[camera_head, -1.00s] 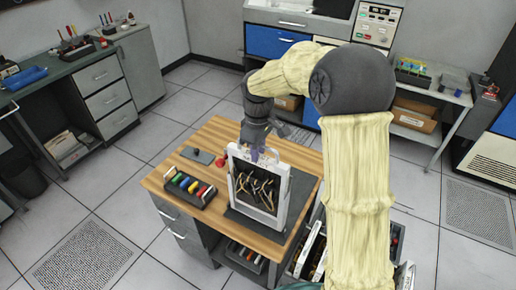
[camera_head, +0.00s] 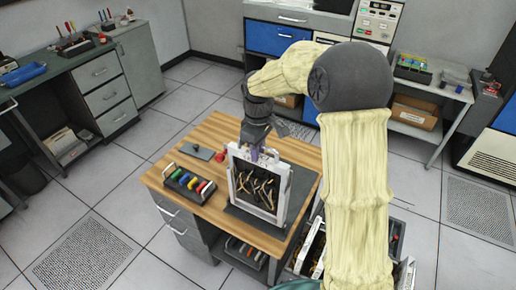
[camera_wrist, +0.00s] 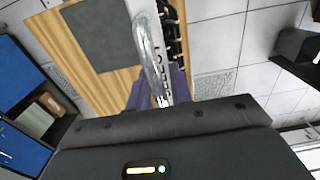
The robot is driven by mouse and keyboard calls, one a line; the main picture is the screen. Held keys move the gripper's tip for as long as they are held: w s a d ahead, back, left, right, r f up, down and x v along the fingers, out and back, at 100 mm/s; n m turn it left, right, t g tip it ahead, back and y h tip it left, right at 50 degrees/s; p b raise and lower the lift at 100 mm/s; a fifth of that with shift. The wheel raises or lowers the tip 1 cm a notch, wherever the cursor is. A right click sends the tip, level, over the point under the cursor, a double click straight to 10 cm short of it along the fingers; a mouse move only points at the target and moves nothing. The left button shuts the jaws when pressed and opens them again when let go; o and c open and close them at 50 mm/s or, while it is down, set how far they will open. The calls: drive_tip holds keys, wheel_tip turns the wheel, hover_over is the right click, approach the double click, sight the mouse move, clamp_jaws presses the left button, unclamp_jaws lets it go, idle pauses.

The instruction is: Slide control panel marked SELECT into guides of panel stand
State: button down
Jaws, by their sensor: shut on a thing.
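The control panel (camera_head: 232,172) is a white frame with a dark inside crossed by looped tan wires. It stands upright over the wooden table. In the wrist view its white edge (camera_wrist: 183,60) carries dark letters, partly hidden, that seem to belong to SELECT. A metal handle (camera_wrist: 148,55) runs along that edge. My gripper (camera_head: 254,155) is at the panel's top, shut on it around the handle; its purple fingers (camera_wrist: 158,95) show in the wrist view. I cannot make out the stand's guides or whether the panel's lower edge touches anything.
A dark grey mat (camera_head: 297,193) lies on the wooden table (camera_head: 225,132) beside the panel. A rack of coloured pieces (camera_head: 190,184), a grey plate with a knob (camera_head: 196,151) and a red object (camera_head: 221,156) are to the left. An open drawer (camera_head: 312,250) sits at lower right.

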drive_tip(key=shift+f+b, duration=0.35)
drive_tip(key=shift+f, duration=0.3)
drive_tip(key=c, duration=1.2)
unclamp_jaws()
drive_tip(key=shift+s, duration=0.1)
drive_tip(key=shift+o, duration=0.2)
drive_tip(key=shift+f, duration=0.15)
wheel_tip(320, 180, up, 18)
drive_tip(key=b, duration=0.1)
drive_tip(key=shift+f+b, duration=0.15)
drive_tip(key=shift+b, duration=0.15)
drive_tip(key=s+d+f+m+t, duration=0.1)
drive_tip(key=s+d+f+m, duration=0.4)
drive_tip(key=s+f, duration=0.4)
drive_tip(key=s+d+f+m+t, duration=0.1)
drive_tip(key=s+d+f+m, duration=0.5)
drive_tip(key=s+f, duration=0.4)
drive_tip(key=shift+f+t, duration=0.4)
